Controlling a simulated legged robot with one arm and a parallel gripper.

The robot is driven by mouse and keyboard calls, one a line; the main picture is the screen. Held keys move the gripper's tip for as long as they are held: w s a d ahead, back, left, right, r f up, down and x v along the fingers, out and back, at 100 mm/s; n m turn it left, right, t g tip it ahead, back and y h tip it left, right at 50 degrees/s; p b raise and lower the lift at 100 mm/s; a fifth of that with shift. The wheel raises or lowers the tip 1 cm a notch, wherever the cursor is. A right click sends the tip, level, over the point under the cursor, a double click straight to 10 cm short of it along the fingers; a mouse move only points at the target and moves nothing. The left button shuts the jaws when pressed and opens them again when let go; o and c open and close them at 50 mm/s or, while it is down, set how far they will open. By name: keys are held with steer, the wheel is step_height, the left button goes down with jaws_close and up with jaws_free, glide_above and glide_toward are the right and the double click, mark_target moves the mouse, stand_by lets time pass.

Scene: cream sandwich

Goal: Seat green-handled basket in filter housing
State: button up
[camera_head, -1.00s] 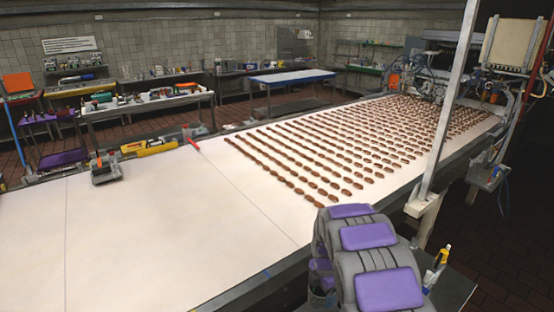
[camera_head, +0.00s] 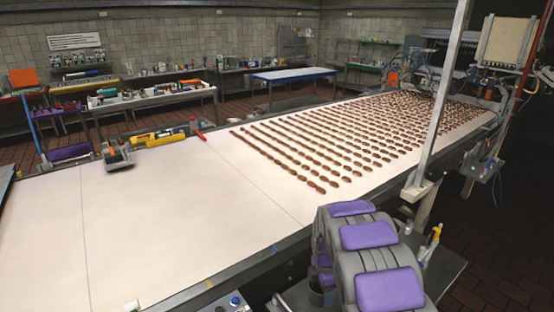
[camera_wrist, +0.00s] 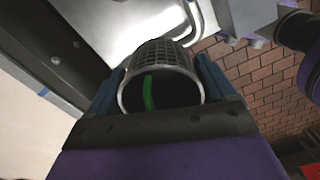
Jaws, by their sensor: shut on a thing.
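In the wrist view, the basket (camera_wrist: 160,55) is a dark mesh cylinder with a bright metal rim and an open round end facing the camera. Its green handle (camera_wrist: 149,93) crosses inside that opening. My gripper (camera_wrist: 161,80) is shut on the basket, with one blue finger along each side. The basket's far end is hidden. In the head view, neither the gripper nor the basket shows. I cannot make out the filter housing in either view.
A long white conveyor belt (camera_head: 160,220) carries rows of brown pieces (camera_head: 345,140). A grey post (camera_head: 437,110) rises at its right edge. A control box with a blue button (camera_head: 235,301) is at the bottom. Brick floor (camera_wrist: 240,75) shows beyond the basket.

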steer(key=shift+s+r+m+b, duration=0.3)
steer(key=shift+s+m, duration=0.2)
steer(key=shift+m, duration=0.3)
steer(key=m, duration=0.1)
steer(key=m+b, duration=0.2)
steer(key=m, duration=0.1)
steer(key=shift+s+f, duration=0.2)
steer(key=shift+s, duration=0.1)
steer(key=m, duration=0.1)
steer(key=s+m+b, duration=0.1)
steer(key=m, duration=0.1)
steer(key=m+b, duration=0.1)
steer(key=m, duration=0.1)
steer(key=shift+s+r, duration=0.1)
steer(key=shift+s, duration=0.15)
steer(key=s+m+b, duration=0.1)
steer(key=m, duration=0.2)
steer(key=m+b, duration=0.1)
steer(key=m, duration=0.3)
steer(key=s+m+b, duration=0.1)
steer(key=m+b, duration=0.1)
steer(key=m, duration=0.1)
steer(key=shift+s, duration=0.35)
